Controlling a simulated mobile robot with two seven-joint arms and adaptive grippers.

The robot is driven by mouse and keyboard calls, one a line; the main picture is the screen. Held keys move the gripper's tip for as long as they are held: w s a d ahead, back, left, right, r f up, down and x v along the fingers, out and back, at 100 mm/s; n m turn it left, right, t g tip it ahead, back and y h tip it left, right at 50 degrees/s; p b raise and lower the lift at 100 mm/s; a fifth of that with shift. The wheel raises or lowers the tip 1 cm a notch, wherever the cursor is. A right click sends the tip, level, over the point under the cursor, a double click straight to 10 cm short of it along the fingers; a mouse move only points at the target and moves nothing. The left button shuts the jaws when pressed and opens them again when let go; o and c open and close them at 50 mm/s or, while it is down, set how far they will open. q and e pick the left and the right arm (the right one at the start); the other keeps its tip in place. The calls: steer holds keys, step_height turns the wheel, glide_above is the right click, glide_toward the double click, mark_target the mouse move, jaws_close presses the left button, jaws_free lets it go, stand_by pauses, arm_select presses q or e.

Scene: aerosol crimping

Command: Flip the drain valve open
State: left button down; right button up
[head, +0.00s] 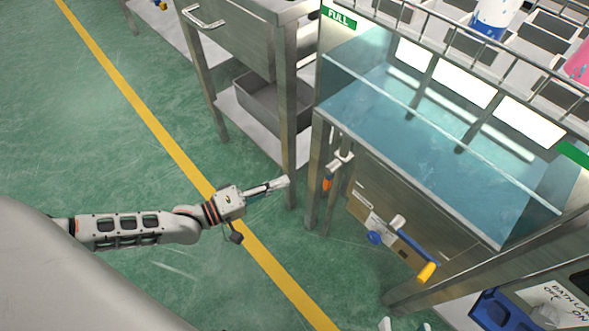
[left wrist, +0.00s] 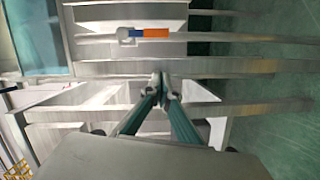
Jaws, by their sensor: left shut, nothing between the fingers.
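In the head view, an orange-ended lever (head: 328,183) hangs by a pipe fitting at the left end of the water tank (head: 430,130). The left wrist view shows an orange and blue lever (left wrist: 145,33) with a pale ring at its left end, lying level in the picture. My left gripper (head: 284,182) is shut and empty, to the left of the orange-ended lever and apart from it. Its closed fingertips (left wrist: 160,88) point towards the steel frame, below the lever in the wrist view. Pale tips at the head view's bottom edge may be my right gripper (head: 405,325), mostly cut off.
A steel leg (head: 289,130) of the bench stands beside my left gripper. A grey bin (head: 260,105) sits on a low shelf. Green floor at left is clear.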

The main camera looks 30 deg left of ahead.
arm_select(q)
steer(key=v, duration=0.3)
steer(key=shift+s+a+f, duration=0.1)
steer(key=shift+f, duration=0.05)
arm_select(e)
steer(key=shift+w+d+n, duration=0.15)
steer(key=shift+d+n, duration=0.15)
steer(key=shift+d, duration=0.05)
steer(key=shift+r, duration=0.1)
